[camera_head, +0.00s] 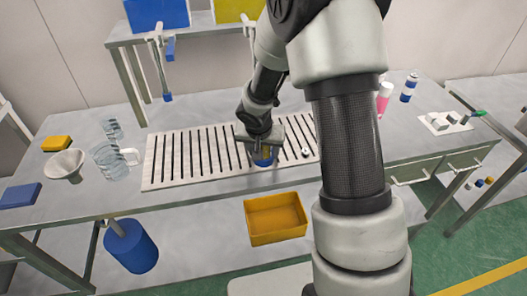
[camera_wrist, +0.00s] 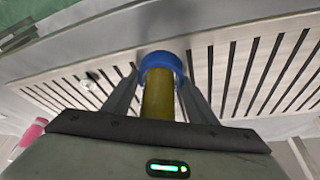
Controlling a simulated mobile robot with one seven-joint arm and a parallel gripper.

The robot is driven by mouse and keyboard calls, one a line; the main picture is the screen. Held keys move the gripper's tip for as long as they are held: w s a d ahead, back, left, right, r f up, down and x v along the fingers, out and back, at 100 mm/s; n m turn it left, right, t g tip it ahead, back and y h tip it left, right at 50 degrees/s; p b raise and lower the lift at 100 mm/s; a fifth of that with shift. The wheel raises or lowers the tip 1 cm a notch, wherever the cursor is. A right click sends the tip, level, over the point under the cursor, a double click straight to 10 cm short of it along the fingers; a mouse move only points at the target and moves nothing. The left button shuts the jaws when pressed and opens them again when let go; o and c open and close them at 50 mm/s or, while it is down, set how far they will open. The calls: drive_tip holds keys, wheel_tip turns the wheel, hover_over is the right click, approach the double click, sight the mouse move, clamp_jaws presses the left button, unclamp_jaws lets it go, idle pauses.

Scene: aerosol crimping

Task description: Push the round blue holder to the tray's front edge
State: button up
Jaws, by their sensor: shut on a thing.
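The round blue holder (camera_head: 265,162) stands on the grey slotted tray (camera_head: 180,183), close to the tray's front edge. In the wrist view the blue holder (camera_wrist: 163,62) shows as a ring around the end of a yellow cylinder (camera_wrist: 158,100). Part of it overlaps the plain rim strip beyond the slots. My gripper (camera_head: 263,152) is low over the tray and pointing down. In the wrist view my gripper (camera_wrist: 161,75) has one finger on each side of the holder, shut on it. The far side of the holder is hidden in the head view by the gripper.
A yellow bin (camera_head: 275,235) is below the table front. Glass jugs (camera_head: 112,160) and a white funnel bowl (camera_head: 64,166) stand left of the tray. A small pale round piece (camera_head: 305,152) lies on the tray to the right.

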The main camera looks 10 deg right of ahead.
drive_tip(key=o, duration=1.2)
drive_tip(key=shift+c, duration=0.2)
drive_tip(key=p+v, duration=0.2)
drive_tip(key=v, duration=1.5)
drive_tip(key=shift+s+r, duration=0.15)
drive_tip(key=s+d+r+n+y+p, duration=0.1)
drive_tip(key=s+r+n+p, duration=0.1)
drive_tip(key=s+r, duration=0.6)
drive_tip(key=s+d+r+n+t+p, duration=0.1)
drive_tip(key=s+r+n, duration=0.1)
drive_tip(key=s+r, duration=0.6)
drive_tip(key=s, duration=0.4)
drive_tip(key=shift+s+d+n+t+y+p, duration=0.15)
drive_tip(key=shift+s+n+t+y+p, duration=0.15)
drive_tip(key=shift+n+y+p, duration=0.1)
